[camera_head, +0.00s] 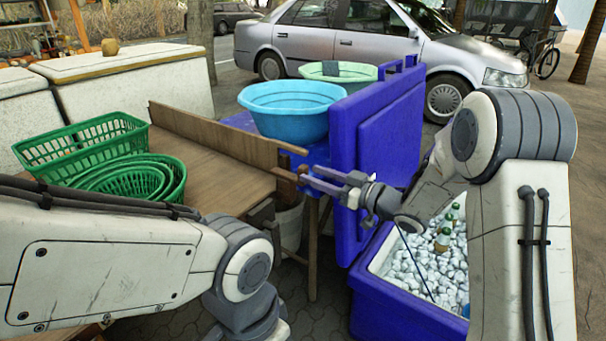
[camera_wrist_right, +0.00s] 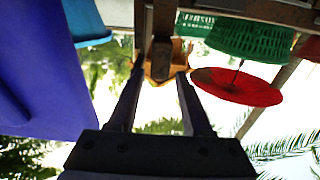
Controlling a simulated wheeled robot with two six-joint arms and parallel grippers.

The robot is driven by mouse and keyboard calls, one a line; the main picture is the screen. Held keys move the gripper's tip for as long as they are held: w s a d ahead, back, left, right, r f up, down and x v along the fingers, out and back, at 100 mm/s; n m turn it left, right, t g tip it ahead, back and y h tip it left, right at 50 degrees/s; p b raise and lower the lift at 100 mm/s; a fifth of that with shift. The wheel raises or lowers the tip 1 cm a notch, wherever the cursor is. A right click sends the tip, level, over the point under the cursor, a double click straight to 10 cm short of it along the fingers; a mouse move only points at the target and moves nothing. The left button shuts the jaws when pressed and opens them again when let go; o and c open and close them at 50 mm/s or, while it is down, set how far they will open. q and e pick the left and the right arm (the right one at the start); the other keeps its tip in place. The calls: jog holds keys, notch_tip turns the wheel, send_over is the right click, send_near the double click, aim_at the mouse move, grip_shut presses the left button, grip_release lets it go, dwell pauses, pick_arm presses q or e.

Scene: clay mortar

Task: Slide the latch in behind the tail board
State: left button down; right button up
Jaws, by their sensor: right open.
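The tail board (camera_head: 215,135) is a long brown plank standing on edge along the back side of a wooden table (camera_head: 215,180).
Green baskets (camera_head: 85,145) sit on the table. A blue basin (camera_head: 290,110) stands behind the board. A blue cooler (camera_head: 400,310) full of ice, its lid (camera_head: 385,135) upright, is close beside my right arm. A bucket (camera_head: 290,225) is under the table's end.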

aim_at(306, 172)
jog(key=shift+x, duration=2.1)
grip_shut()
